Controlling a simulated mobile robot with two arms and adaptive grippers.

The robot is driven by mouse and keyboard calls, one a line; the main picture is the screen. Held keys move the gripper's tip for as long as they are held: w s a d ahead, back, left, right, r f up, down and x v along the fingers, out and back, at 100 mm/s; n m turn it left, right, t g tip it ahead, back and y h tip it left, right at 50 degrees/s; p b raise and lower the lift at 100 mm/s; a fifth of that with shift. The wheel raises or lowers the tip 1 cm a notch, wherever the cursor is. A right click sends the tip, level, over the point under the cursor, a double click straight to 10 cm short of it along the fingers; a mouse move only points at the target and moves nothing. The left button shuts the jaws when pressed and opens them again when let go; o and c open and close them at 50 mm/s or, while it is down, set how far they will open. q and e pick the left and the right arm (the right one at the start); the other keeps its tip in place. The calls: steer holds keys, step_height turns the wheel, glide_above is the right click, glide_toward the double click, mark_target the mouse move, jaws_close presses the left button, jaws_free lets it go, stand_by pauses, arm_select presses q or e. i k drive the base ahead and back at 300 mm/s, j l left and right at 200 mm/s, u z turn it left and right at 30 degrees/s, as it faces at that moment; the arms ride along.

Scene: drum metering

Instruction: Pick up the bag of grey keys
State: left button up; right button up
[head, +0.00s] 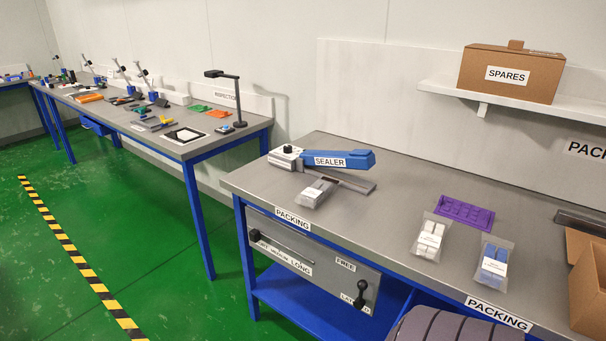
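A small clear bag with grey pieces in it, which looks like the bag of grey keys (316,193), lies on the packing bench (380,205). It is just in front of the blue and white sealer (340,160), near the bench's front edge. It has a pale label on top; whether it touches the sealer's base is hard to tell. A bag of white pieces (430,238) and a bag of blue pieces (494,262) lie farther right on the same bench. Neither of my grippers is in view.
A purple tray (465,211) lies behind the white and blue bags. An open cardboard box (588,290) stands at the right edge. A SPARES box (509,73) sits on the wall shelf (520,98). The bench between sealer and white bag is clear.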

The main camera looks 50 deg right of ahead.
mark_target(312, 198)
steer(key=i+z, duration=0.45)
steer(key=i+j+z, duration=0.1)
steer(key=i+z, duration=0.15)
steer(key=z, duration=0.2)
steer(key=i+j+z, duration=0.2)
steer(key=i+z, duration=0.25)
steer(key=i+j+z, duration=0.15)
steer(key=j+z, duration=0.25)
